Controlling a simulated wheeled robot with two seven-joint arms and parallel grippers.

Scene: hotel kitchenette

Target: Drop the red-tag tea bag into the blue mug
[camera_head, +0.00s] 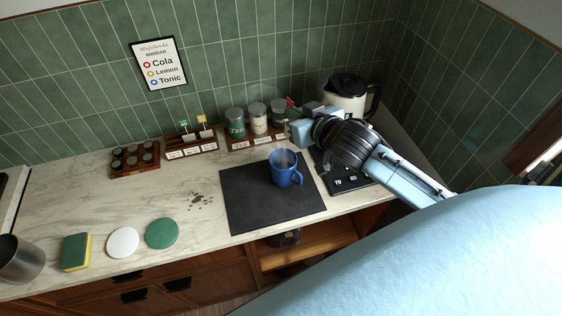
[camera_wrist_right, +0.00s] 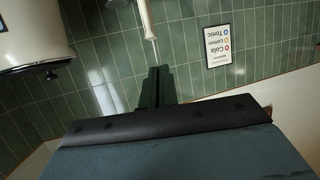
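The blue mug (camera_head: 284,173) stands upright on a dark mat, with pale wisps over its mouth. My right gripper (camera_head: 293,131) is above and behind the mug, near the jars. In the right wrist view its dark fingers (camera_wrist_right: 157,72) are closed on a thin string. A pale tea bag (camera_wrist_right: 146,18) hangs from that string, clear of the fingers. This picture is upside down. The tag's colour is hidden. The tea rack (camera_head: 192,145) shows only a green tag (camera_head: 183,124) and a yellow tag (camera_head: 201,118) standing up. My left gripper is not in view.
Jars (camera_head: 258,118) stand behind the mug. A kettle (camera_head: 346,97) is at the back right, beside my arm. A pod rack (camera_head: 135,160) is left of the tea rack. A sponge (camera_head: 76,252) and round coasters (camera_head: 162,233) lie at front left. Dark spots mark the counter left of the mat.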

